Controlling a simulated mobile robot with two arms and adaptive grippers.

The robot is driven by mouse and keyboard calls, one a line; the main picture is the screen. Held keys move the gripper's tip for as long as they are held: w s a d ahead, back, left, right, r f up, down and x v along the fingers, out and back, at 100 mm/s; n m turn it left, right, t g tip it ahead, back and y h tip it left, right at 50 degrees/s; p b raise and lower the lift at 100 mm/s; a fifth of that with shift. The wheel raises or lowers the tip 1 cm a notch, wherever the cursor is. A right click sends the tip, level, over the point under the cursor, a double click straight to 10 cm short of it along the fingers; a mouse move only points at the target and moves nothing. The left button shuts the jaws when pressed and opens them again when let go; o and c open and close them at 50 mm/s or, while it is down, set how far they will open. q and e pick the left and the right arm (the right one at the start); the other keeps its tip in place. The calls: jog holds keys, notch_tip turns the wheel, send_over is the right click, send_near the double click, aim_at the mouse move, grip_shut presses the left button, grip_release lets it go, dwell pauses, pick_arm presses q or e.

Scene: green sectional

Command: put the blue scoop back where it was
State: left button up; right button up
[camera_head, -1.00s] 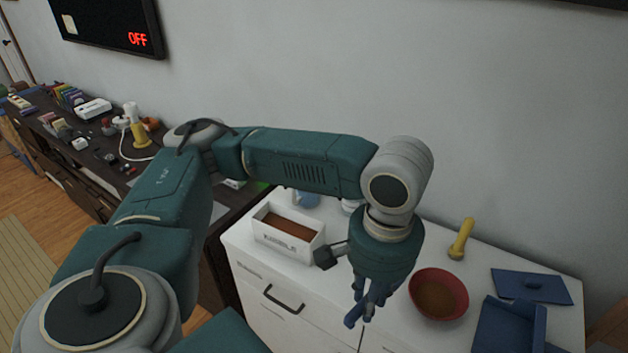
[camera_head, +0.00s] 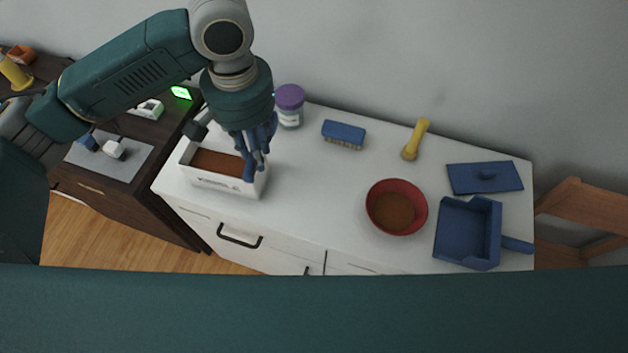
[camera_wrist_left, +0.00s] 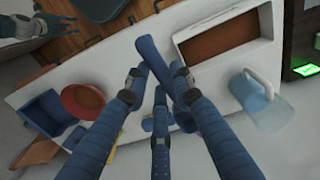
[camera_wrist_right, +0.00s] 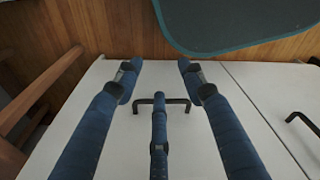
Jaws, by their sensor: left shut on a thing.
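My left gripper (camera_head: 252,165) is shut on the blue scoop and hangs over the right end of a white box (camera_head: 222,184) filled with brown material. In the left wrist view the blue scoop (camera_wrist_left: 152,58) sticks out between the fingers; its other end is partly hidden by them. In the head view the scoop is hard to separate from the blue fingers. My right gripper (camera_wrist_right: 159,80) is open and empty in front of the white cabinet front; the head view does not show it.
A clear bluish pitcher (camera_wrist_left: 258,98) is near the box. Space between box and bowl is clear.

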pick_arm(q)
jog(key=d+m+p, duration=0.1)
jog(key=d+p, duration=0.1)
jog(key=d, duration=0.8)
jog(key=shift+s+m, duration=0.3)
jog(key=f, duration=0.5)
jog(key=f+b, duration=0.1)
jog(key=f, duration=0.2)
jog(key=shift+w+d+f, duration=0.15)
jog(key=shift+d+f, duration=0.05)
jog(key=shift+d, duration=0.1)
notch_tip(320, 180, down, 7)
jog(key=shift+w+r+p, duration=0.1)
jog(key=shift+p, duration=0.4)
jog(key=shift+f, duration=0.75)
notch_tip(320, 180, down, 3)
jog(key=shift+f, duration=0.35)
pick_arm(e)
jog(key=s+r, duration=0.3)
jog(key=shift+s+d+r, duration=0.1)
jog(key=shift+s+d, duration=0.15)
jog(key=shift+s, duration=0.15)
